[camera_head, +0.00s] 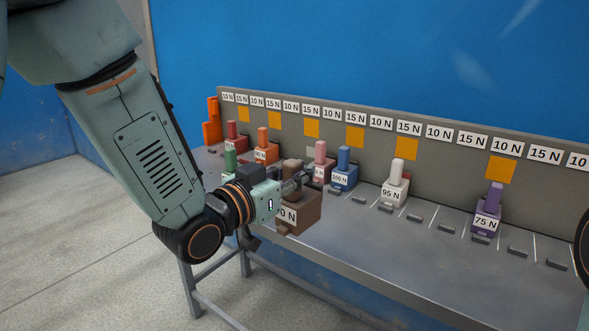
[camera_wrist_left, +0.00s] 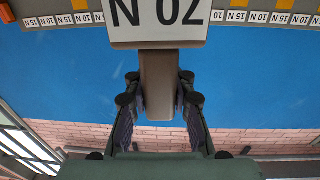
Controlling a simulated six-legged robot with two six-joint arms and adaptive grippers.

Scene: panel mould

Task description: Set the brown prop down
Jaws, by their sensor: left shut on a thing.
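The brown prop (camera_head: 307,211) is a block with an upright handle and a white label ending in "0 N", partly covered by my gripper. My left gripper (camera_head: 297,182) reaches in from the left and is shut on the handle. In the left wrist view the brown handle (camera_wrist_left: 158,88) lies between the two fingers (camera_wrist_left: 159,105), with the white label above it. The prop is upright at the front edge of the grey bench (camera_head: 400,245). I cannot tell whether its underside touches the bench. My right gripper is out of view.
Behind it stand red (camera_head: 236,132), orange (camera_head: 264,148), green (camera_head: 230,160), pink (camera_head: 320,160), blue (camera_head: 343,170), white (camera_head: 396,185) and purple (camera_head: 487,212) props. A back panel (camera_head: 440,165) carries force labels and orange squares.

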